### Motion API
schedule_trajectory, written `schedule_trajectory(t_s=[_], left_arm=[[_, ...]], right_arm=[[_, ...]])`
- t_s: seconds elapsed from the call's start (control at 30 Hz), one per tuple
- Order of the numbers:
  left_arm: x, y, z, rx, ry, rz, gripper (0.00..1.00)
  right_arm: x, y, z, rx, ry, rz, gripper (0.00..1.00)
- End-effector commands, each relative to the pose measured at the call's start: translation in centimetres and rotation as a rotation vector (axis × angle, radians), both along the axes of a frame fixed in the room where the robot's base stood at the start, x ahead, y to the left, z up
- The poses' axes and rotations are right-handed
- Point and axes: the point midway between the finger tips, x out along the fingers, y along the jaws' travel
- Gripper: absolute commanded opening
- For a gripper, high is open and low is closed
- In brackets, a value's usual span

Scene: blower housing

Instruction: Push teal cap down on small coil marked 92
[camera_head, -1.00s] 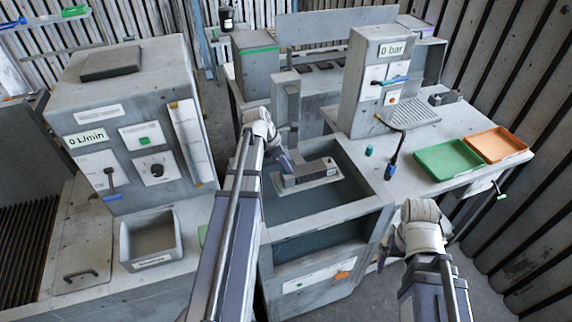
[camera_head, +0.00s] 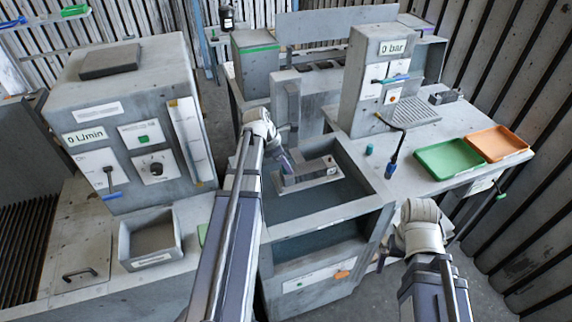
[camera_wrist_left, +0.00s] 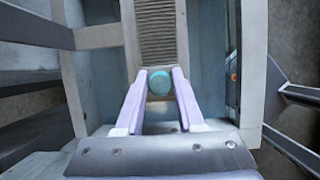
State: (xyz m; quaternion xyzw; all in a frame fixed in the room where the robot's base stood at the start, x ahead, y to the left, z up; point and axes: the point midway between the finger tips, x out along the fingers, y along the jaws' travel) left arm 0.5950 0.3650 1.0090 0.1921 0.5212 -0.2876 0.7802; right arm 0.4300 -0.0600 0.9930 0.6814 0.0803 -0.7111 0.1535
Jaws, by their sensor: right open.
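A round teal cap (camera_wrist_left: 159,82) sits between the fingertips of my left gripper (camera_wrist_left: 160,78) in the left wrist view, with a finger against each side. In the head view my left gripper (camera_head: 287,163) is low over the water tank, at the left end of a small grey block (camera_head: 312,172) with a dark spot at its right end. A ribbed grey strip (camera_wrist_left: 155,30) runs beyond the cap in the wrist view. I cannot read a 92, and the cap's contact below is hidden. My right gripper (camera_head: 384,257) is open and empty, in front of the right bench.
The grey tank (camera_head: 345,215) has raised walls around the block. A teal cylinder (camera_head: 370,149), a hose nozzle (camera_head: 391,166), a green tray (camera_head: 450,158) and an orange tray (camera_head: 497,143) are on the right bench. A grey bin (camera_head: 150,240) stands left.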

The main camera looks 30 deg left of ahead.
Motion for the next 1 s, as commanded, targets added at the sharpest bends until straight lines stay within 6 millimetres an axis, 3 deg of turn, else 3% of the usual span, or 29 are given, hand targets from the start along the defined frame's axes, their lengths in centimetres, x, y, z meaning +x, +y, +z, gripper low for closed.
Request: schedule_trajectory(t_s=[0.03, 0.3, 0.67, 1.0], left_arm=[[0.0, 0.0, 0.0, 0.000, 0.000, 0.000, 0.43], [0.0, 0.0, 0.0, 0.000, 0.000, 0.000, 0.71], [-0.1, 0.1, 0.4, 0.000, 0.000, 0.000, 0.71], [-1.0, 0.8, 3.8, 0.000, 0.000, 0.000, 0.71]], right_arm=[[0.0, 0.0, 0.0, 0.000, 0.000, 0.000, 1.00], [0.0, 0.0, 0.0, 0.000, 0.000, 0.000, 1.00], [0.0, 0.0, 0.4, 0.000, 0.000, -0.001, 1.00], [0.0, 0.0, 3.8, 0.000, 0.000, 0.000, 1.00]])
